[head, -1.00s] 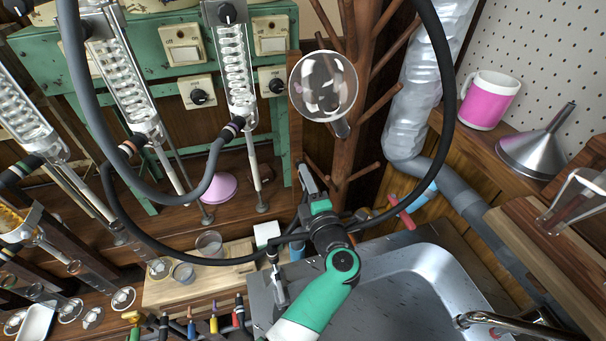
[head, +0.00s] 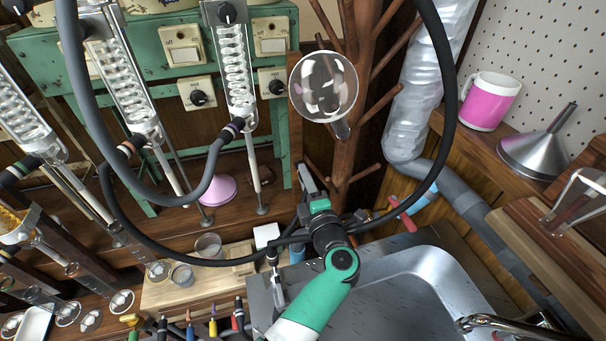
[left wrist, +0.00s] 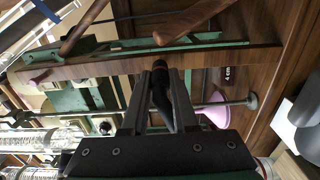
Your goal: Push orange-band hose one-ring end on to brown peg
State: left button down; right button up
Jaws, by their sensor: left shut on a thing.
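My left gripper (head: 306,176) is in front of the foot of the wooden peg stand in the head view. In the left wrist view its two fingers are shut on a dark hose end (left wrist: 161,96), whose tip sticks out a little past the fingertips. A black hose (head: 145,241) loops from an orange-brown-banded end (head: 128,147) on the middle condenser, past my left wrist, and up the right side. Brown wooden pegs (head: 378,101) branch from the stand; they also show in the left wrist view (left wrist: 86,27). The held end is apart from them.
A round glass flask (head: 323,86) hangs on the stand just above my gripper. Glass condensers (head: 238,75) and a green frame (head: 152,60) stand to the left. A metal sink (head: 420,262), a funnel (head: 540,140) and a pink mug (head: 490,101) are to the right.

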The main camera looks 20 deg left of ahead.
pick_arm(q)
jog(key=c, duration=0.6)
grip_release()
jog(key=p+v, duration=0.6)
jog(key=v, duration=0.5)
jog(key=shift+s+p, duration=0.3)
jog(key=shift+d, duration=0.15)
